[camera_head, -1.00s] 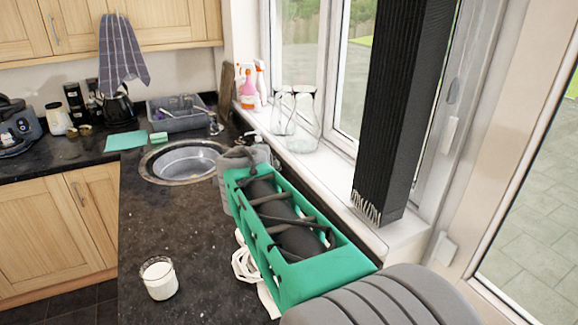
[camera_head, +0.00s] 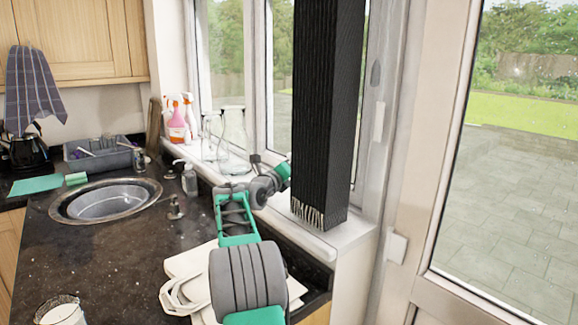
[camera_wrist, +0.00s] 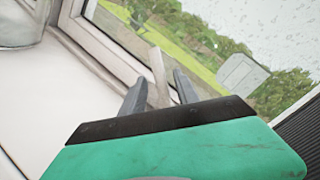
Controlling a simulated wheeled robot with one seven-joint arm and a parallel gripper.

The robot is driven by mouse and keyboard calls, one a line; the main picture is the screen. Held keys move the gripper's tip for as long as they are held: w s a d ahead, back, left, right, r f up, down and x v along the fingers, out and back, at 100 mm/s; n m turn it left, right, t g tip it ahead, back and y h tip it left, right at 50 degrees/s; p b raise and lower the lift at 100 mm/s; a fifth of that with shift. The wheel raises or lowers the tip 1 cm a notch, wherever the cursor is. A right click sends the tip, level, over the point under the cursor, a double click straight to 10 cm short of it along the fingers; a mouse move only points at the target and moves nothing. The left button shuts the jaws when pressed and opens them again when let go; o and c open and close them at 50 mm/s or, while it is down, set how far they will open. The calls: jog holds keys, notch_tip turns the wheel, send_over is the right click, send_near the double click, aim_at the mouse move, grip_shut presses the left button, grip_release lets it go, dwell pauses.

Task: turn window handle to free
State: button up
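In the wrist view, a narrow pale bar (camera_wrist: 159,78), which looks like the window handle, stands in front of the glass between my fingertips. My gripper (camera_wrist: 160,88) is open, with its two grey fingers apart on either side of the bar. I cannot tell whether either finger touches it. In the head view, my gripper's green body (camera_head: 284,172) is above the sill, close to the window, at the left edge of the black hanging blind. The fingertips and the handle are hidden there.
The black blind (camera_head: 320,110) hangs just right of my gripper. Glass jars (camera_head: 233,140) and spray bottles (camera_head: 178,125) stand on the white sill (camera_head: 335,238) to the left. The sink (camera_head: 105,200) and a candle jar (camera_head: 62,312) are on the dark worktop.

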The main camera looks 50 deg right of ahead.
jog(key=shift+d, duration=0.8)
jog(key=shift+c, duration=0.4)
grip_shut()
dwell(0.4)
